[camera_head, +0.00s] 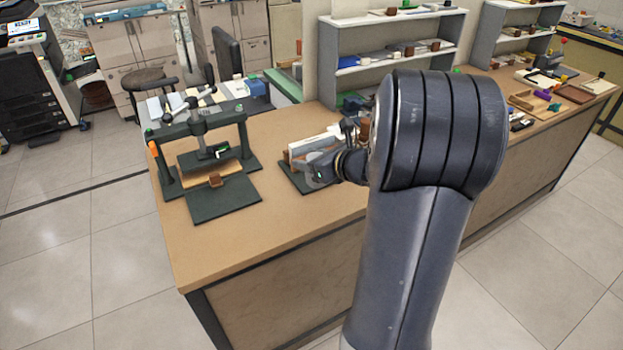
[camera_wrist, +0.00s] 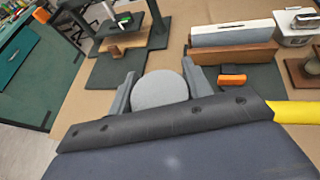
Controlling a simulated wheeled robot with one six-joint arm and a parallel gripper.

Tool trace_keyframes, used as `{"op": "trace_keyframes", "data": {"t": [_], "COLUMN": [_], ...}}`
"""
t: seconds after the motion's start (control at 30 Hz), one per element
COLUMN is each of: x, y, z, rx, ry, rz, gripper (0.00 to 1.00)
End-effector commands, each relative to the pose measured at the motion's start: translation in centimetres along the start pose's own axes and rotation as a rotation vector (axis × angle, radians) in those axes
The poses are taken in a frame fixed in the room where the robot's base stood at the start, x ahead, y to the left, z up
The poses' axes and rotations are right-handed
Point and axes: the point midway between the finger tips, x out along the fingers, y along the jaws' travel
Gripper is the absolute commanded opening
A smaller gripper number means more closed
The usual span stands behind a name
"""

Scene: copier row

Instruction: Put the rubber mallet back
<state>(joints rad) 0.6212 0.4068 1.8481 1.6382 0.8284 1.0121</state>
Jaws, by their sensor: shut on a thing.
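My gripper (camera_head: 322,170) is over the wooden counter, in front of the shelf unit and right of the dark press. In the wrist view its two grey fingers (camera_wrist: 160,72) are shut on a round grey head, which I take for the rubber mallet (camera_wrist: 160,90). A yellow bar (camera_wrist: 296,110), perhaps the mallet's handle, sticks out right from behind the gripper's body. The rest of the mallet is hidden. My arm covers part of the counter in the head view.
A dark press (camera_head: 225,198) with a small brown block stands at the counter's left end. A dark board (camera_wrist: 262,76) bears a white-and-brown block and an orange piece. Grey shelves (camera_head: 328,70) stand behind. The counter's front left is clear.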

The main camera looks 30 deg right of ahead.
Motion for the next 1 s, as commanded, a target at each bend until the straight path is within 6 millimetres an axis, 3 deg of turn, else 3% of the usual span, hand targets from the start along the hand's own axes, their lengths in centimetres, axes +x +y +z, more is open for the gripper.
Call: {"op": "trace_keyframes", "data": {"t": [0.53,1.0], "x": [0.3,1.9], "y": [-0.3,-0.3], "z": [0.0,-3.8], "rx": [-0.015,-0.014], "ry": [-0.002,-0.002], "rz": [-0.008,-0.008], "gripper": [0.1,0.1]}}
